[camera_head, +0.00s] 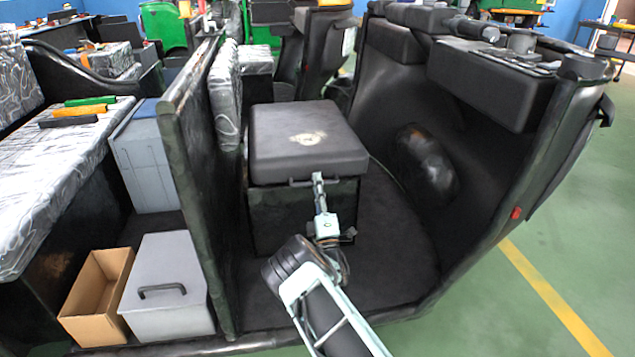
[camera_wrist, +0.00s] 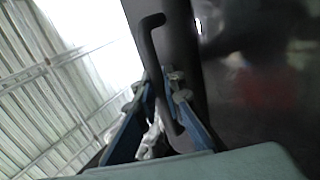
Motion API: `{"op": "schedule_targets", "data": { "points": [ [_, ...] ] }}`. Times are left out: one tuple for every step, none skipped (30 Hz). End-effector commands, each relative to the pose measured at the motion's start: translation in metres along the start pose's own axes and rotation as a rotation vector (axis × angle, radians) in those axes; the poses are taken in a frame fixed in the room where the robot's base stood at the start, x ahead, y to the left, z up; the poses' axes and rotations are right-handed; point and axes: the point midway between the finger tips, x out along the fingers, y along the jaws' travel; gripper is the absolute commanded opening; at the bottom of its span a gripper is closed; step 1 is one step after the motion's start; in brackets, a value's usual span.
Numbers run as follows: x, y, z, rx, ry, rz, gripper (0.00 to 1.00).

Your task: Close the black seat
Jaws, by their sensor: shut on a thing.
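The black seat (camera_head: 305,142) lies about flat on top of its dark box (camera_head: 290,215) in the middle of the head view. I cannot tell whether a small gap is left under it. A dark bar handle (camera_head: 298,183) runs along the seat's near edge; it also shows in the wrist view (camera_wrist: 150,45). My gripper (camera_head: 318,180) is at this handle, right of its middle. In the wrist view, my gripper's blue fingers (camera_wrist: 172,88) are on both sides of the handle, shut on it. The fingertips are small and partly hidden in the head view.
A dark partition (camera_head: 190,160) stands left of the seat. Left of it are a grey lidded box (camera_head: 165,275), an open cardboard box (camera_head: 95,290) and a patterned bench (camera_head: 50,165). The rickshaw's black front wall (camera_head: 480,150) is on the right. Dark floor (camera_head: 390,250) is clear between.

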Motion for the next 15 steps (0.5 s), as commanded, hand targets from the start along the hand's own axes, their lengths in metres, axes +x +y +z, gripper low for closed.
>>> {"op": "schedule_targets", "data": {
  "points": [
    [-0.0084, -0.0089, -0.0007, 0.0, 0.001, -0.02, 0.0],
    [-0.0087, -0.0093, -0.0007, 0.0, 0.001, -0.021, 0.0],
    [-0.0091, -0.0098, -0.0007, 0.0, 0.001, -0.022, 0.0],
    [-0.0093, -0.01, -0.0007, 0.0, 0.001, -0.023, 0.11],
    [-0.0094, -0.0103, -0.0006, 0.0, 0.0, -0.024, 0.14],
    [-0.0094, -0.0104, -0.0005, 0.0, 0.0, -0.024, 0.17],
    [-0.0092, -0.0103, -0.0004, 0.0, 0.0, -0.024, 0.17],
    [-0.009, -0.0101, -0.0003, 0.0, 0.0, -0.024, 0.17],
    [-0.0085, -0.0098, -0.0003, 0.0, 0.0, -0.023, 0.17],
    [-0.0082, -0.0095, -0.0003, 0.0, 0.0, -0.022, 0.17],
    [-0.0079, -0.0093, -0.0003, 0.0, 0.0, -0.022, 0.17],
    [-0.0075, -0.009, -0.0002, 0.0, 0.0, -0.021, 0.17],
    [-0.0072, -0.0087, -0.0002, 0.0, 0.0, -0.021, 0.17],
    [-0.0071, -0.0085, -0.0002, 0.0, 0.0, -0.021, 0.17],
    [-0.0074, -0.0083, -0.0002, 0.0, 0.0, -0.02, 0.17]
  ]
}}
